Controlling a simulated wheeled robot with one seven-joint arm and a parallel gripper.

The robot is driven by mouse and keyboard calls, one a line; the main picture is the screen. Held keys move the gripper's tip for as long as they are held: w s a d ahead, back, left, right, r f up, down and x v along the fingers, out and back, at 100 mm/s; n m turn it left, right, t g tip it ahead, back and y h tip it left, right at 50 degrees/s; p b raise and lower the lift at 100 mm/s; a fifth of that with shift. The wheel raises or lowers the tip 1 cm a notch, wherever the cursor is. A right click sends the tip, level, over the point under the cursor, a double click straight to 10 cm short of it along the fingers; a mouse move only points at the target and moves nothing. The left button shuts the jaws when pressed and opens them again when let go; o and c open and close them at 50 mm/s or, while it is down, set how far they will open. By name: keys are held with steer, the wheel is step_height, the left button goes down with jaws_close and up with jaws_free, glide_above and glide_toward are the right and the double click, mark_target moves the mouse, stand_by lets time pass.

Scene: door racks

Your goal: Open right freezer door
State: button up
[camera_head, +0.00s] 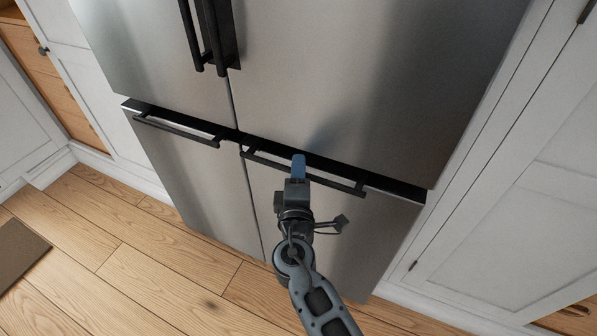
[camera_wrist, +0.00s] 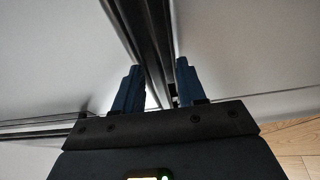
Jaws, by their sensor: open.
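The right freezer door (camera_head: 345,235) is the lower right steel panel of the fridge in the head view. It appears closed, level with the left door. Its long black horizontal handle (camera_head: 338,184) runs along its top edge. My gripper (camera_head: 299,163) is at about the middle of this handle, its blue fingers reaching over the bar. In the wrist view my gripper (camera_wrist: 157,80) is open, one finger on each side of the dark handle bar (camera_wrist: 150,40). Whether either finger touches the bar is unclear. My wrist hides part of the door.
The left freezer door (camera_head: 190,165) with its own black handle (camera_head: 175,130) is beside it. The upper fridge doors (camera_head: 370,80) are above, with vertical handles (camera_head: 210,35). White cabinets (camera_head: 530,180) flank the fridge. The wooden floor (camera_head: 150,265) in front is clear, with a mat (camera_head: 18,258) far left.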

steer(key=shift+c, duration=0.3)
jaws_close()
stand_by(0.4)
